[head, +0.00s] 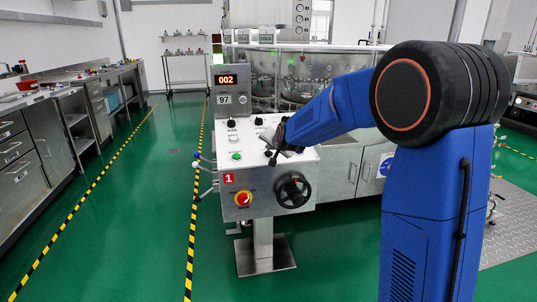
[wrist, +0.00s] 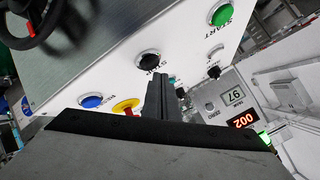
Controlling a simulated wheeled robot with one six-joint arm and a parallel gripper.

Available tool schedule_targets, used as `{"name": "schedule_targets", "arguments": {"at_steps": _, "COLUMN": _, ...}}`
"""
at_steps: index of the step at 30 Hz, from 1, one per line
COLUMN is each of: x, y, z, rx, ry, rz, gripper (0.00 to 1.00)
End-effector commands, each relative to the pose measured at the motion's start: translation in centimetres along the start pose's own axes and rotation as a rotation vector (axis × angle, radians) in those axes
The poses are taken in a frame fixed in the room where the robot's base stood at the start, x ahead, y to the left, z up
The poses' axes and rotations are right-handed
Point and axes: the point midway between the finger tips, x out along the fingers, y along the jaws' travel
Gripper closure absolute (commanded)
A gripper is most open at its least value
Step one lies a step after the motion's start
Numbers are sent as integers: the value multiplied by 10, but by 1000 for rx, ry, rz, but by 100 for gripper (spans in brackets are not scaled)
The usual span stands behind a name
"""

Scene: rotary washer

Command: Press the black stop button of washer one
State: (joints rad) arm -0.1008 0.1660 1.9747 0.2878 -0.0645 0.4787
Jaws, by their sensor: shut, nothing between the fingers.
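The control panel (head: 215,187) of washer one, marked with a red "1" (head: 228,178), stands on a pedestal. In the wrist view the black stop button (wrist: 148,60) sits on the white panel face between the green start button (wrist: 220,14) and the blue button (wrist: 92,101). In the head view the green button (head: 236,156) shows, but my gripper (head: 271,155) hides the stop button. My gripper is shut and empty over the panel. In the wrist view its fingertips (wrist: 157,77) are right beside the stop button; I cannot tell whether they touch it.
A display reading 002 (head: 227,80) rises behind the panel. The washer (head: 290,75) stands behind. Green floor is open to the left, up to steel cabinets (head: 60,130).

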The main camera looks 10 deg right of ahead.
Motion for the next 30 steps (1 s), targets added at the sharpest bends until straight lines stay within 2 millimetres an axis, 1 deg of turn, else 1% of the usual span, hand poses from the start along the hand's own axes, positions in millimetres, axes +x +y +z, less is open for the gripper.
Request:
{"name": "schedule_targets", "arguments": {"at_steps": 14, "x": 6, "y": 4, "z": 4, "rx": 0, "ry": 0, "rz": 0, "gripper": 100}}
{"name": "schedule_targets", "arguments": {"at_steps": 30, "x": 7, "y": 5, "z": 5, "rx": 0, "ry": 0, "rz": 0, "gripper": 100}}
